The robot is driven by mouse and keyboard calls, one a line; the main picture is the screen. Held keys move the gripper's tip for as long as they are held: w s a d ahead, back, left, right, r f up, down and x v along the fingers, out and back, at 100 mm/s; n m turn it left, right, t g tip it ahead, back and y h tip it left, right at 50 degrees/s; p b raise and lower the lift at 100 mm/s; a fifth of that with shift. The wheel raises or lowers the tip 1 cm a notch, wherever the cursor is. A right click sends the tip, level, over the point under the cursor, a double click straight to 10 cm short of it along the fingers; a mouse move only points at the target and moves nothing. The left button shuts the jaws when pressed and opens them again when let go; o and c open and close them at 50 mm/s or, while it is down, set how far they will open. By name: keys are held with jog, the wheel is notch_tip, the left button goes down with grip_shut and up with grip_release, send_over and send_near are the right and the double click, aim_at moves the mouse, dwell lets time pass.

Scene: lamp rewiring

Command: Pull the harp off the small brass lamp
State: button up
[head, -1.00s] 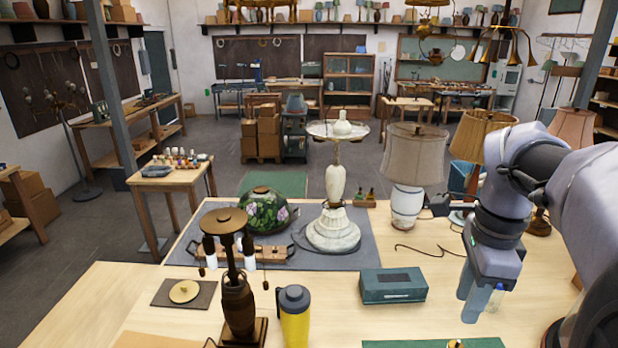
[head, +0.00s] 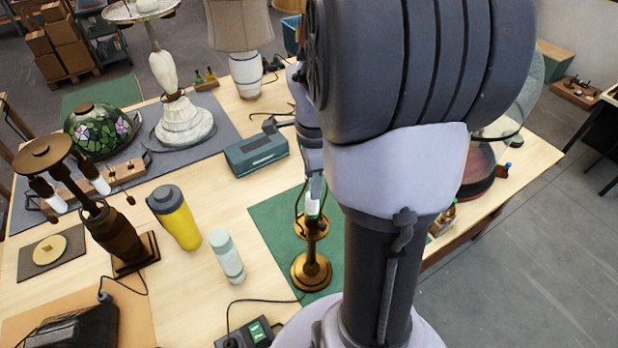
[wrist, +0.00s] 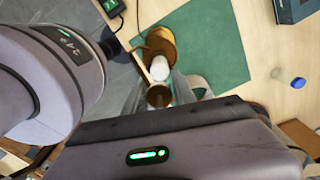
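The small brass lamp (head: 312,268) stands upright on a green mat, with a round base and a white socket sleeve (head: 313,206). Its harp (head: 298,203) shows as a thin brass side beside the sleeve; the rest is partly hidden by my arm. In the wrist view, the brass lamp base (wrist: 161,44), white sleeve (wrist: 160,68) and a round brass piece nearer the camera line up. My gripper (wrist: 159,94) is over the lamp top, its fingers apart on either side of the round piece. I cannot tell whether they touch it.
A teal box (head: 257,152), a pale bottle (head: 227,257) and a yellow tumbler (head: 178,220) stand left of the lamp. A black cable and a power box (head: 247,333) lie near the front. A dark lamp (head: 110,235) stands further left. My arm blocks the right.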

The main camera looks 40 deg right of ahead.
grip_shut()
notch_tip(320, 180, up, 18)
jog(key=p, duration=1.3)
jog(key=shift+f, duration=0.25)
